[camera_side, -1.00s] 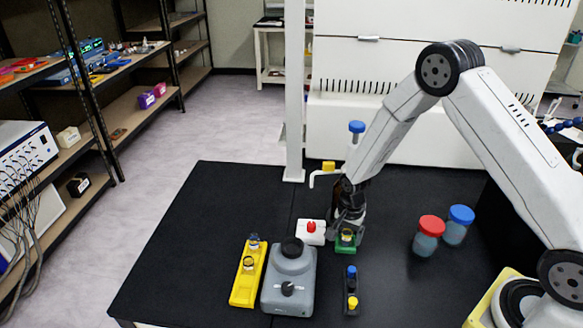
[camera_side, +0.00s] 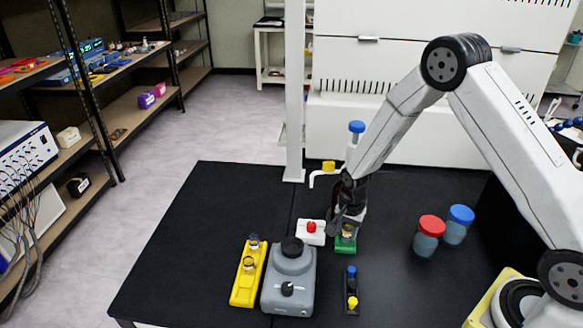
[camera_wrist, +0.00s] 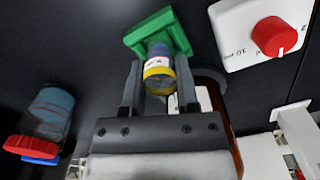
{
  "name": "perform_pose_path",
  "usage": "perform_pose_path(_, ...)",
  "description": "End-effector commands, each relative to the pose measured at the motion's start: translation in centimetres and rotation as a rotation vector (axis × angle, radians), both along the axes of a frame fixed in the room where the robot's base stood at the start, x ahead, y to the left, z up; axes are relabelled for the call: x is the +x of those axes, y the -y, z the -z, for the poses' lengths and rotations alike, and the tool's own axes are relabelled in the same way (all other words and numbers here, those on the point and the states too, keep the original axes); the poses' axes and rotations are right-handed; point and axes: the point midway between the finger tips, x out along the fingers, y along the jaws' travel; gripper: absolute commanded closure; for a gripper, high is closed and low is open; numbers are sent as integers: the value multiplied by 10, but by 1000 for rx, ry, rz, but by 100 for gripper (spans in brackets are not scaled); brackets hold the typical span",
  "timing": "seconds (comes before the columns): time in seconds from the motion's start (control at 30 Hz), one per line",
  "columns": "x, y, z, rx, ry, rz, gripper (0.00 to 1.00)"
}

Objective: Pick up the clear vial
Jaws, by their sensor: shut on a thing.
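A small clear vial (camera_wrist: 158,64) with a yellow band and a bluish part stands over the green holder (camera_wrist: 180,35) in the wrist view. My gripper (camera_wrist: 157,82) is shut on the vial, one dark finger on each side of it. In the side view my gripper (camera_side: 347,226) points down at the green holder (camera_side: 345,245), and the vial (camera_side: 348,232) shows small between the fingers. I cannot tell whether the vial's base is still inside the holder.
A white device with a red knob (camera_side: 311,229) is just left of the green holder. A grey mixer (camera_side: 288,280), a yellow rack (camera_side: 245,287) and a black rack (camera_side: 351,290) stand nearer the front. Red-lidded (camera_side: 427,240) and blue-lidded (camera_side: 457,228) jars stand right. An amber bottle (camera_wrist: 222,125) is close to my gripper.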

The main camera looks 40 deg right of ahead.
Motion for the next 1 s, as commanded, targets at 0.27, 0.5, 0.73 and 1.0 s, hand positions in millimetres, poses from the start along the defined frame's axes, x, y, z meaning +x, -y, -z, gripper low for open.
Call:
perform_pose_path(0.27, -11, -1, -30, -1, 1, 0, 100)
perform_pose_path(0.5, -34, -2, -57, 0, 2, 0, 100)
perform_pose_path(0.73, -62, -4, -82, 0, 0, 0, 100)
perform_pose_path(1.0, -103, -7, -99, 0, 1, 1, 100)
